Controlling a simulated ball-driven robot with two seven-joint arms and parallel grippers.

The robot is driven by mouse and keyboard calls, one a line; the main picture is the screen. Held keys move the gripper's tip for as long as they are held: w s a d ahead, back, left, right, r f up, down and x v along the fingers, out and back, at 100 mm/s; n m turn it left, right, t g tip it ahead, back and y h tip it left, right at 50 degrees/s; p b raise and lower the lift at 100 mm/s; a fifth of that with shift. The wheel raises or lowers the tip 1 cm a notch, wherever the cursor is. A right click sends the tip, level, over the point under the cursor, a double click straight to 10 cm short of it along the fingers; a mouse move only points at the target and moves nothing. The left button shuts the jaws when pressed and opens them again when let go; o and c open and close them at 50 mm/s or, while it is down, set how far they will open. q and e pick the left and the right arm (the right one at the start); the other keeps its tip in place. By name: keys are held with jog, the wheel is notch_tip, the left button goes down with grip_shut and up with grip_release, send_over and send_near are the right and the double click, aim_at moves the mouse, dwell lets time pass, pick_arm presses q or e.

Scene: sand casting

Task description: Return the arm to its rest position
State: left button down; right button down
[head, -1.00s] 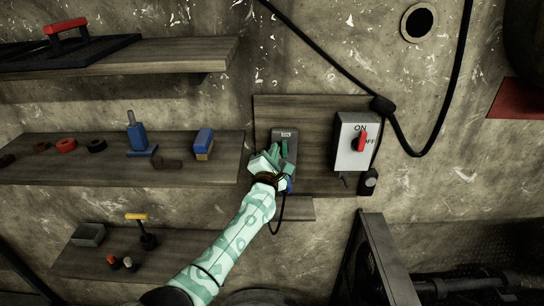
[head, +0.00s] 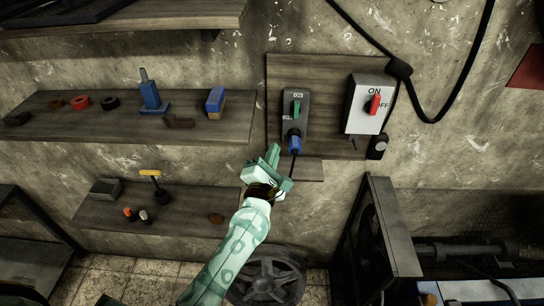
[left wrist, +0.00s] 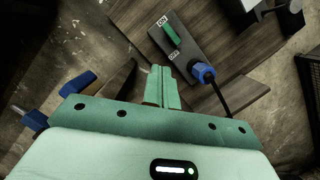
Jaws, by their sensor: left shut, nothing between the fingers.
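My left gripper (head: 273,156) is shut and empty, in front of the wall just below and left of a grey switch box (head: 289,128). The box has a green switch (head: 296,107) and a blue plug (head: 295,141) with a black cable at its lower end. In the left wrist view the shut fingers (left wrist: 161,86) stand apart from the green switch (left wrist: 172,35) and the blue plug (left wrist: 203,73). My right gripper is not in view.
A white box with a red switch (head: 375,104) is mounted right of the grey box. Wooden shelves (head: 70,128) with small tools are on the left. A dark metal frame (head: 395,230) stands at lower right, and a spoked wheel (head: 268,284) is below my arm.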

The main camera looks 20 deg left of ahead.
pick_arm(q)
jog(key=shift+s+f, duration=0.1)
jog(key=shift+s, duration=0.45)
